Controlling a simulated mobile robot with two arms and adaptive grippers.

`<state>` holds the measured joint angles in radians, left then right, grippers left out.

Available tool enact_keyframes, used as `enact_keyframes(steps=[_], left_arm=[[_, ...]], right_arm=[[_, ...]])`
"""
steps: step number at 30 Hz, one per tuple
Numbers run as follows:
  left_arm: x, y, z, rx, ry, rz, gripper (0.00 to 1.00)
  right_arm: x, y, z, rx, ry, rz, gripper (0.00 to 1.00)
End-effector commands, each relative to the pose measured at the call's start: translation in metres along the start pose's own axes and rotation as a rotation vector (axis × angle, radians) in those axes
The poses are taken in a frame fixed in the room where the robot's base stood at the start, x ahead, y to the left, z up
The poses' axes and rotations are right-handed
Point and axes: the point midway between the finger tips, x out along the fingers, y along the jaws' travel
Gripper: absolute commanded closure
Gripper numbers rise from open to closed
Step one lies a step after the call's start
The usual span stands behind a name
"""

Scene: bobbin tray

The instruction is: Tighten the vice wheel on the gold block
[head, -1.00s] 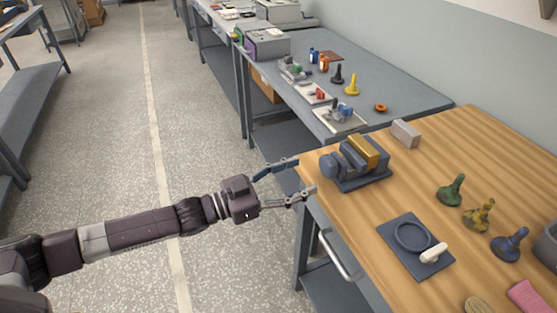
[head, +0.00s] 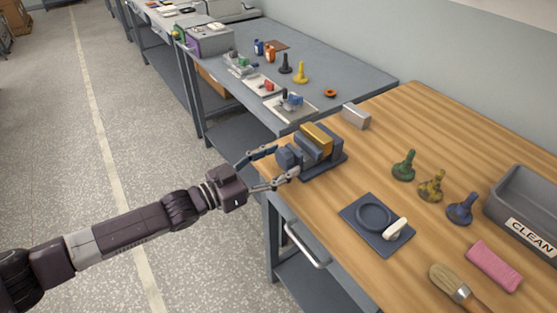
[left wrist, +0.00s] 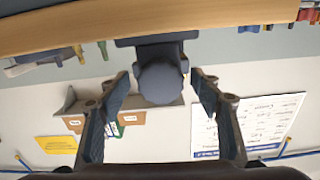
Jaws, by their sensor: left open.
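The vice (head: 325,162) is dark blue-grey and stands near the left edge of the wooden bench. The gold block (head: 317,137) sits in its jaws. The vice wheel (head: 284,158) is on the vice's left end, facing my left gripper. My left gripper (head: 279,166) is open, with one finger on the far side and one on the near side of the wheel. In the left wrist view the wheel (left wrist: 160,82) lies between the two open fingers, with gaps on both sides. Whether a fingertip touches it I cannot tell. My right gripper is not in view.
A grey block (head: 355,117) lies behind the vice. A dark fixture plate (head: 350,213) with a ring and white handle lies in front. Green, mottled and blue pieces (head: 461,209), a CLEAN bin (head: 530,243), a pink cloth (head: 494,266) and a brush (head: 455,285) are to the right.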

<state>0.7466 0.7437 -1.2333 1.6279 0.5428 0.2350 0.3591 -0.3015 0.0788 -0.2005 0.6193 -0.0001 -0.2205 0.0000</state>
Motion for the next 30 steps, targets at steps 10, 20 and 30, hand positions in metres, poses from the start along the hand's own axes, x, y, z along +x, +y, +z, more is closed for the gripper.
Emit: enact_keyframes(steps=[10, 20, 30], left_arm=[[0.0003, -0.0003, 0.0002, 0.001, 0.0, -0.001, 0.54], [0.0002, -0.0003, 0.0002, 0.001, 0.0, -0.001, 0.83], [0.0002, -0.0005, 0.0004, 0.1, -0.001, -0.001, 0.83]], right_arm=[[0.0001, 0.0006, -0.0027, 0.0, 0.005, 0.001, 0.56], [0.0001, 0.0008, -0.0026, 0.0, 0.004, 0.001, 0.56], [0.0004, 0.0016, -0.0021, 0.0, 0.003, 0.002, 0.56]])
